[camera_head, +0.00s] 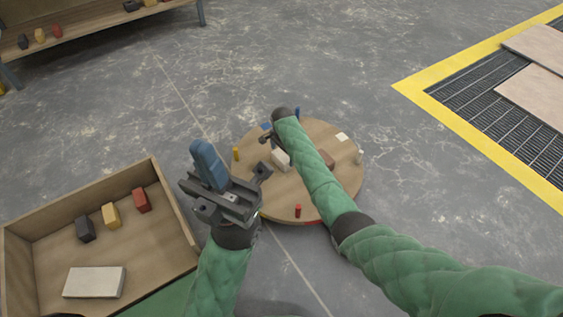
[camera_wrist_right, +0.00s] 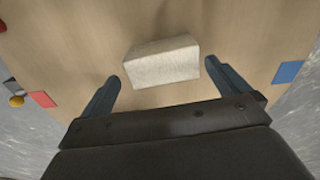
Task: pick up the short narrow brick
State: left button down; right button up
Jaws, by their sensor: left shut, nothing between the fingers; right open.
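A pale whitish brick (camera_head: 281,160) lies on the round wooden table; it looks short and is probably the short narrow brick. In the right wrist view the pale brick (camera_wrist_right: 162,62) lies just ahead of my open right gripper (camera_wrist_right: 165,72), roughly between the lines of its two blue fingers. The fingers look apart from it, and the gap between them is empty. In the head view my right arm hides part of the table. My left gripper (camera_head: 206,158) is shut and empty, with its blue fingers together, left of the table.
A reddish-brown brick (camera_head: 327,160) is partly hidden by my right arm. Small coloured blocks, including a yellow one (camera_head: 236,154) and a red one (camera_head: 298,211), stand near the table's edge. A wooden tray (camera_head: 179,205) at lower left holds three small blocks and a pale slab (camera_head: 94,282).

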aim_at(281, 156)
jog(key=f+b, duration=0.1)
jog(key=f, duration=0.1)
jog(key=f+b, duration=0.1)
jog(key=f, duration=0.1)
jog(key=shift+w+a+f, duration=0.1)
jog(key=shift+a+f, duration=0.1)
jog(key=shift+f, duration=0.15)
jog(key=c, duration=1.1)
